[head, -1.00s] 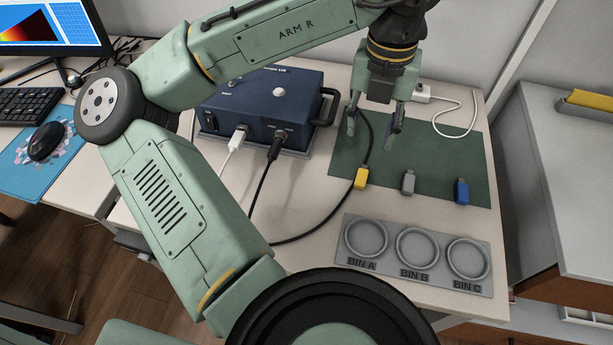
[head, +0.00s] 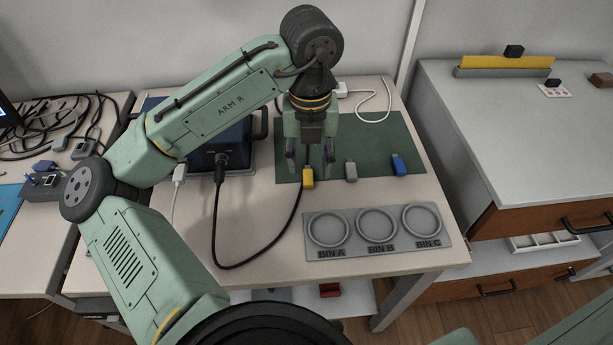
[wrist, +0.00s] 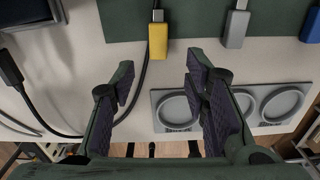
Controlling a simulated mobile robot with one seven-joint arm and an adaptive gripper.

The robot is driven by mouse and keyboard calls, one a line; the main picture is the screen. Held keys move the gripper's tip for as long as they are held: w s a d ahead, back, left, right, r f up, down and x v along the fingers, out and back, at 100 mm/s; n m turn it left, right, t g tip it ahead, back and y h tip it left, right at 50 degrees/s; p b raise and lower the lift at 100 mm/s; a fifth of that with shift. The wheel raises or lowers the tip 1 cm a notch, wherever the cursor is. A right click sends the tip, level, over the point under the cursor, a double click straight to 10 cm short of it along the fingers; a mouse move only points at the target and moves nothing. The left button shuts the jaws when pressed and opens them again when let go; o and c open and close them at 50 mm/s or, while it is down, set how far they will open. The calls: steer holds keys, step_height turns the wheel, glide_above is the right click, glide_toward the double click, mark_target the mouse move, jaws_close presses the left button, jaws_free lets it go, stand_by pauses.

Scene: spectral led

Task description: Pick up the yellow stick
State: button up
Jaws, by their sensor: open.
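The yellow stick (head: 308,178) lies at the front edge of the green mat (head: 375,130). It has a metal plug end and also shows at the top of the wrist view (wrist: 157,40). My gripper (head: 309,164) is open and empty, with its fingers just behind the stick in the head picture. In the wrist view my fingertips (wrist: 161,72) spread to either side below the stick, apart from it. I cannot tell the exact height between them. A black cable (wrist: 139,85) runs close along the stick's left side.
A grey stick (head: 351,171) and a blue stick (head: 399,165) lie to the right on the mat. A tray (head: 378,253) with three rings marked BIN A, B and C stands in front. A blue box (head: 235,160) with plugged cables is at the left.

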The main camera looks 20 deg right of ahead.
mark_target(308, 181)
step_height(308, 181, down, 5)
steer(key=shift+w+f, duration=0.1)
steer(key=shift+w, duration=0.05)
steer(key=shift+c, duration=0.2)
jaws_close()
stand_by(0.4)
step_height(308, 181, up, 28)
steer(key=p, duration=0.1)
steer(key=shift+p, duration=0.3)
